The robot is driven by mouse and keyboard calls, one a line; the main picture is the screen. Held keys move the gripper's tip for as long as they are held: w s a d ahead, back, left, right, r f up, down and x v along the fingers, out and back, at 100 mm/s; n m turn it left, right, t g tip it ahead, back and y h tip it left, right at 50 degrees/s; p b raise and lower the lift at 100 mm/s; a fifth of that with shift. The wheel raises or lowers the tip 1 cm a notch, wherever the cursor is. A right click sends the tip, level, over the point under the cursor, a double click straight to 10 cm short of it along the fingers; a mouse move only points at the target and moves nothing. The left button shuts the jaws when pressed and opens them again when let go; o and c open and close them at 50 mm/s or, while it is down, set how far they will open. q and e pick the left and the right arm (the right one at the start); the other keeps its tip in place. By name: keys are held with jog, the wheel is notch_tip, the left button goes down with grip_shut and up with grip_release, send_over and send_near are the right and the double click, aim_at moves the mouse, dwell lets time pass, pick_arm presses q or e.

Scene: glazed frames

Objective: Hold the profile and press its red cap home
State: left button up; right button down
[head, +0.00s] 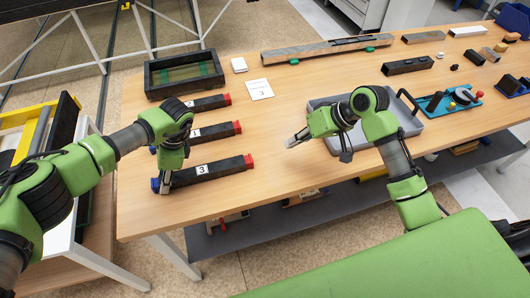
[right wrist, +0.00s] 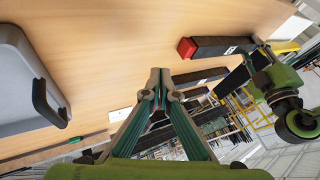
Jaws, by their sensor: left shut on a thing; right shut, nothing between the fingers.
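Three dark profiles lie side by side on the wooden table in the head view, each with a red cap at its right end. They are the top profile (head: 203,103), the middle profile (head: 215,132) and the profile labelled 3 (head: 215,171). My left gripper (head: 165,187) is shut on profile 3 near its blue left end. Its red cap (head: 249,160) shows at the free end; I cannot tell whether it is fully seated. The cap also shows in the right wrist view (right wrist: 187,48). My right gripper (head: 296,139) is shut and empty, to the right of the cap and apart from it.
A grey tray (head: 335,146) stands beneath and behind my right arm. A black box (head: 152,84), a white card (head: 260,89) and a long glazing bar (head: 300,51) lie farther back. Several small parts and a blue fixture are at the right. The table between cap and right gripper is clear.

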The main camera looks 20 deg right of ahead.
send_near(255, 164)
jog(key=w+f, duration=0.2)
jog(key=f, duration=0.1)
jog(key=w+f, duration=0.1)
jog(key=shift+w+d+f, duration=0.2)
jog(key=shift+w+d, duration=0.1)
jog(key=shift+w, duration=0.05)
jog(key=a, duration=0.2)
jog(key=shift+a+r, duration=0.1)
jog(key=shift+a, duration=0.7)
jog(key=shift+s+a, duration=0.1)
jog(key=shift+a, duration=1.1)
pick_arm(q)
jog(key=shift+d, duration=0.1)
pick_arm(e)
jog(key=shift+d, duration=0.4)
jog(key=d, duration=0.2)
jog(key=d+r, duration=0.1)
jog(key=d, duration=0.1)
jog(key=shift+s, duration=0.15)
jog(key=v, duration=0.8)
jog(key=shift+s+d+r, duration=0.2)
jog(key=shift+r, duration=0.1)
